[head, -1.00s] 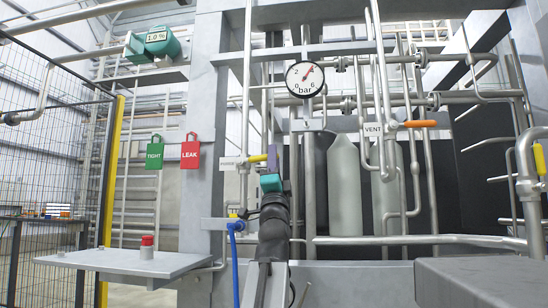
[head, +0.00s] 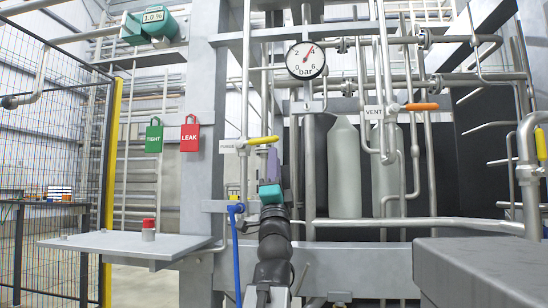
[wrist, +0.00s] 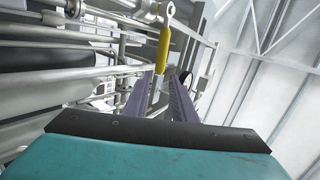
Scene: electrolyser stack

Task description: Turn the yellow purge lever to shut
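The yellow purge lever (head: 262,141) lies roughly level in the head view, pointing right from its valve beside a small white label too small to read. In the wrist view the lever (wrist: 164,50) appears ahead, its free end in line with the gap between the fingertips. My gripper (head: 272,150) has a teal body and purple fingers and is just below and right of the lever in the head view. In the wrist view the two fingers (wrist: 165,76) stand apart with nothing clearly gripped. I cannot tell whether they touch the lever.
A pressure gauge (head: 306,60) hangs above. An orange lever (head: 421,107) beside a VENT label (head: 374,113) is to the right. Green TIGHT (head: 154,136) and red LEAK (head: 190,134) tags hang left. A shelf (head: 110,246) bears a red button (head: 148,224). Pipes crowd the lever.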

